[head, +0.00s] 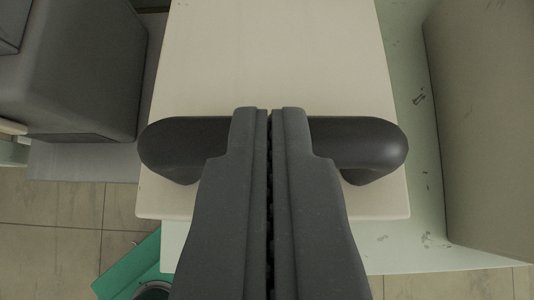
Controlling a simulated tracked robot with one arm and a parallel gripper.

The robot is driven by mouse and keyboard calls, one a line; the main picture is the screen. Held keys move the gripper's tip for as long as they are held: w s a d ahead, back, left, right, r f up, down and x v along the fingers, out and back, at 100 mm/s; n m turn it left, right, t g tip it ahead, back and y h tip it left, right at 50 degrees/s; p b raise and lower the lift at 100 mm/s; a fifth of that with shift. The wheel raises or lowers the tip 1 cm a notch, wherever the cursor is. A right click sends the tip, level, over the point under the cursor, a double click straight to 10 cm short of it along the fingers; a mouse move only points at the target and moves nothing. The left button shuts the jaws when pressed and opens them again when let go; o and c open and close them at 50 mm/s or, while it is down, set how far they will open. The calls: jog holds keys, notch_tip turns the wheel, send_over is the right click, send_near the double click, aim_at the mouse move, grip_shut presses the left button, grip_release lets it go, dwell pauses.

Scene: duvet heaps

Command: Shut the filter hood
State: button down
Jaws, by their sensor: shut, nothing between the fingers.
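A cream panel (275,55) with rounded corners fills the middle of the head view; it looks like the filter hood, though its hinge and any gap under it do not show. A dark, rounded bar handle (370,141) lies across its near part. My gripper (269,112) comes up from the bottom edge, its two grey fingers side by side and closed with nothing between them. The fingertips overlap the middle of the handle and hide that part. I cannot tell whether they touch it or hover above it.
A dark grey block (85,70) stands at the upper left and a beige block (490,120) at the right. A scuffed pale green surface (405,235) lies around the panel. A green object (128,272) is at the lower left, on or above tiled floor (50,235).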

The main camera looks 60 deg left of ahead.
jog(key=shift+s+d+f+b, duration=0.15)
jog(key=shift+d+f+b, duration=0.05)
jog(key=shift+f+b, duration=0.3)
jog(key=shift+s+d+f+b, duration=0.15)
jog(key=shift+f+b, duration=0.25)
jog(key=shift+b, duration=0.2)
jog(key=shift+r, duration=0.2)
